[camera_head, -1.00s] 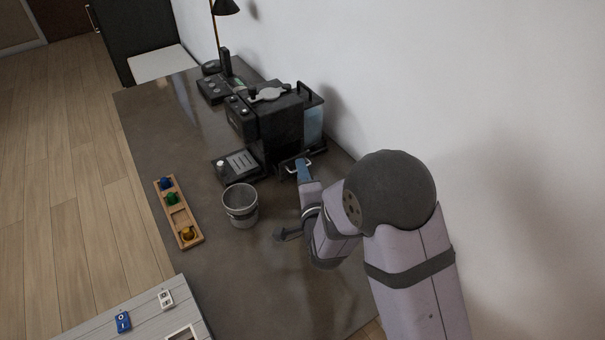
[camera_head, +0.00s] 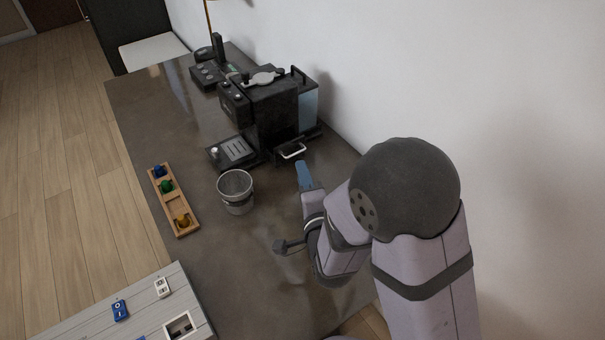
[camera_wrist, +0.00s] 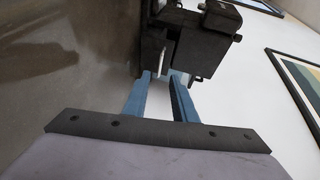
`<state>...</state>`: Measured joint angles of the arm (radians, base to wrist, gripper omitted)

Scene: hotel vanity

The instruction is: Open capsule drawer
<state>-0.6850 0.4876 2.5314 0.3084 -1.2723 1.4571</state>
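The black coffee machine (camera_head: 275,115) stands against the wall on the dark counter. A pale bar handle (camera_head: 291,151), which appears to be the capsule drawer's, is low on its near side; how far the drawer sticks out is hard to tell. The handle also shows in the wrist view (camera_wrist: 163,62) as a pale upright strip just past my fingertips. My gripper (camera_head: 302,164) is just nearer than the handle, with a small gap in the head view. In the wrist view its two blue fingers (camera_wrist: 161,78) are apart with nothing held between them.
A grey bin (camera_head: 236,193) stands left of my gripper. A wooden tray (camera_head: 184,222) with coloured capsules lies farther left. A drip tray (camera_head: 233,151) is at the machine's left. The wall is close on the right; the counter nearer than the bin is mostly clear.

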